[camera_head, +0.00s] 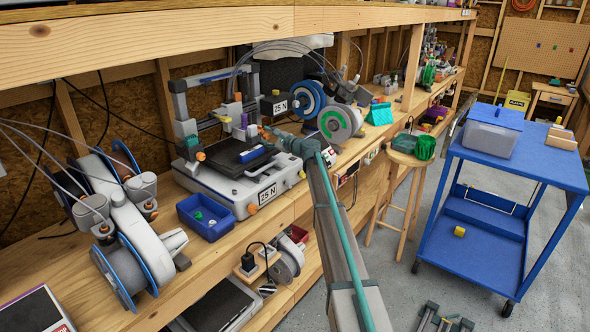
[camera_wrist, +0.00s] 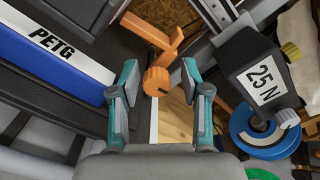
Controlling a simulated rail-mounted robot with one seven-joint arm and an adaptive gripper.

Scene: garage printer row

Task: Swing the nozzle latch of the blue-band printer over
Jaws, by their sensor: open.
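The printer (camera_head: 235,187) stands on the bench, with a "25 N" label on its base and a blue strip on its upper frame. In the wrist view an orange lever-like part (camera_wrist: 150,30), probably the nozzle latch, ends in a round orange knob (camera_wrist: 156,81). My gripper (camera_wrist: 158,78) is open, with one teal fingertip on each side of the knob. I cannot tell whether either fingertip touches it. In the head view my gripper (camera_head: 272,137) reaches in at the printer's right side, and my arm hides part of that side.
A blue block marked PETG (camera_wrist: 55,52) lies left of my gripper; it also shows on the print bed (camera_head: 252,154). A black "25 N" box (camera_wrist: 262,78) and a blue spool (camera_wrist: 262,140) are close on the right. A blue bin (camera_head: 206,215) stands in front of the printer.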

